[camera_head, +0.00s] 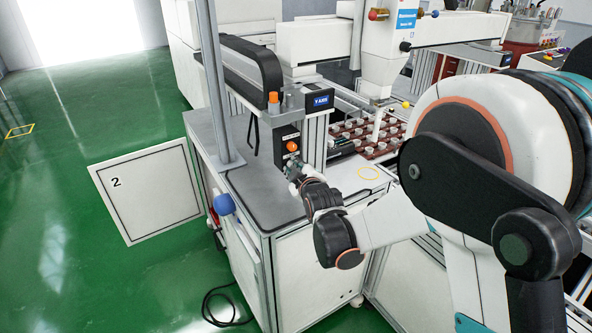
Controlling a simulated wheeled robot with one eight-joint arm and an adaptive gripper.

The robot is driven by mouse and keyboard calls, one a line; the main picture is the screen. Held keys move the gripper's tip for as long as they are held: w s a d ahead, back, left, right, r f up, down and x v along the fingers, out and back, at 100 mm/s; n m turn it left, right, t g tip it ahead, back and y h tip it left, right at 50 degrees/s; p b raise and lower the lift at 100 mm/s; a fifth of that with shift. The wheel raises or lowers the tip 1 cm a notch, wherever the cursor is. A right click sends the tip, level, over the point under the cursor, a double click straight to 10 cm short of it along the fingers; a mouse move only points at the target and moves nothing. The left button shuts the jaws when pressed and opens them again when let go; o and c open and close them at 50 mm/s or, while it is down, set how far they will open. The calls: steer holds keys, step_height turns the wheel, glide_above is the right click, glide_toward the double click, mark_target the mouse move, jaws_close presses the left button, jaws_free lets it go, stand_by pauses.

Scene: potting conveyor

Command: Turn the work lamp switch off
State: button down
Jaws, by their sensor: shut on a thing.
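A dark switch box (287,136) stands upright at the back of the grey-topped cabinet, below the blue-labelled "Y AXIS" unit. It carries an orange knob (292,146) and small labels. My gripper (290,168) is at the lower front of this box, just below the orange knob. Its fingers are small and dark here and look closed against the work lamp switch on the box front. The switch part between the fingers is mostly hidden, so I cannot read its position. I cannot make out the lamp itself.
The grey cabinet top (262,205) is mostly clear around my gripper. A metal post (213,80) rises at its left. A red tray (360,137) with several small pots lies behind to the right.

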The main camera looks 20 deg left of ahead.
steer(key=c, duration=1.7)
jaws_free()
steer(key=v, duration=1.2)
steer(key=shift+d, duration=0.1)
